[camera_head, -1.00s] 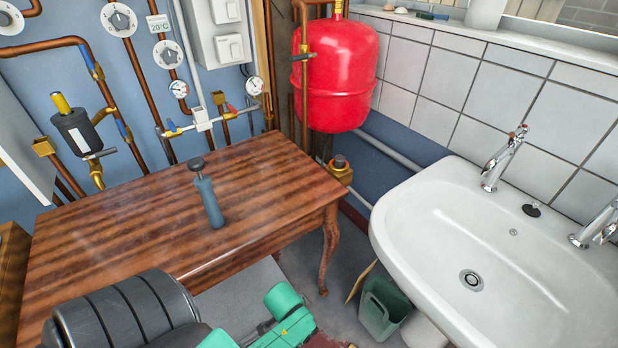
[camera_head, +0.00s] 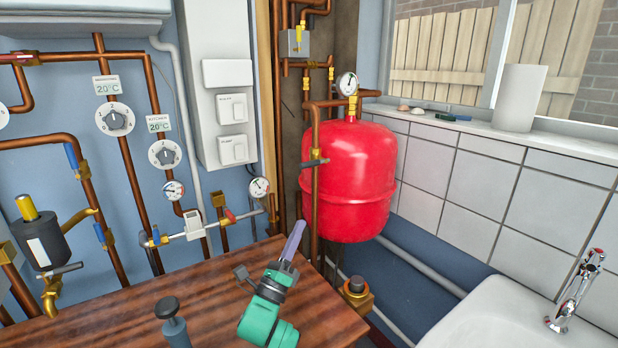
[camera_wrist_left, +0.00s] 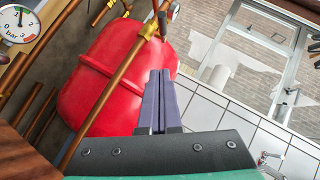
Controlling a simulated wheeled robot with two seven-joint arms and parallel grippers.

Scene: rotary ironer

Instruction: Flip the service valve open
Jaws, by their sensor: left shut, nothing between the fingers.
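My left gripper (camera_head: 297,228) is shut and empty, its purple fingers pointing up in front of the pipework, left of the red tank (camera_head: 352,180). In the left wrist view its fingertips (camera_wrist_left: 158,75) overlap the red tank (camera_wrist_left: 100,95). A valve with a dark lever (camera_head: 313,163) sits on the copper pipe beside the tank, above and apart from the fingertips. Other small valves have blue handles (camera_head: 72,157) and a red handle (camera_head: 230,215). I cannot tell which one is the service valve. My right gripper is out of view.
A wooden table (camera_head: 110,310) fills the lower left, with a dark-knobbed tool (camera_head: 172,320) on it. A white sink (camera_head: 500,315) is at lower right. A brass fitting with a black knob (camera_head: 355,287) is below the tank. Gauges and pipes cover the blue wall.

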